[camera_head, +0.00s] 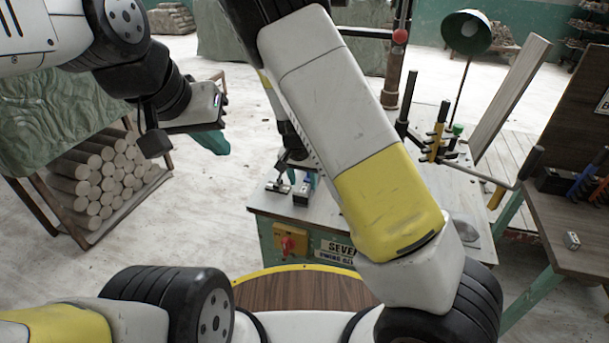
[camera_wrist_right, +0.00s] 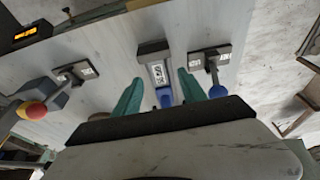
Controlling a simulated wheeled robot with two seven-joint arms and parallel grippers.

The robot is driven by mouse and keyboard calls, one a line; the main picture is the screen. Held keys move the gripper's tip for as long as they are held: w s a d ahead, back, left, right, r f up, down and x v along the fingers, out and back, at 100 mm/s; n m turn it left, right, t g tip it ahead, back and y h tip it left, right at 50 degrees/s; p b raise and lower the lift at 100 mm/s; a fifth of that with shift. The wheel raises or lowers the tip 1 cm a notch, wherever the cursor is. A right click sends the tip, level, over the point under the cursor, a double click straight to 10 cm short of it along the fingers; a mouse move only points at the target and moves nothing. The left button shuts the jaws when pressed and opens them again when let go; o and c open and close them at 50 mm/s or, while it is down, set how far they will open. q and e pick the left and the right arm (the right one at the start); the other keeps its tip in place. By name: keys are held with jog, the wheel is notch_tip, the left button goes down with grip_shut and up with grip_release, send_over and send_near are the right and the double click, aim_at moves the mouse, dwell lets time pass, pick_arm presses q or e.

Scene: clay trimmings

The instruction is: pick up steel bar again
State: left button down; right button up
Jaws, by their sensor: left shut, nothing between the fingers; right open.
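I cannot surely pick out a steel bar in either view. In the right wrist view, my right gripper (camera_wrist_right: 157,92) is open, its two teal fingers apart. Between and beyond them is a grey block (camera_wrist_right: 157,68) with a white marked face and a blue end (camera_wrist_right: 164,97); I cannot tell if the fingers touch it. In the head view my right gripper (camera_head: 294,174) is mostly hidden behind my own arm, above the workbench (camera_head: 262,204). My left gripper (camera_head: 216,143) is shut and empty, in the air left of the workbench.
Two dark plates with levers, a left one (camera_wrist_right: 75,73) and a right one (camera_wrist_right: 211,58), flank the block. A rack of clay-coloured rolls (camera_head: 95,180) stands at left. A lamp (camera_head: 466,33), clamps (camera_head: 437,135) and a side bench (camera_head: 570,215) with a small metal block (camera_head: 572,240) are at right.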

aim_at(304, 188)
jog(key=x, duration=0.3)
grip_shut()
jog(key=shift+r, duration=0.15)
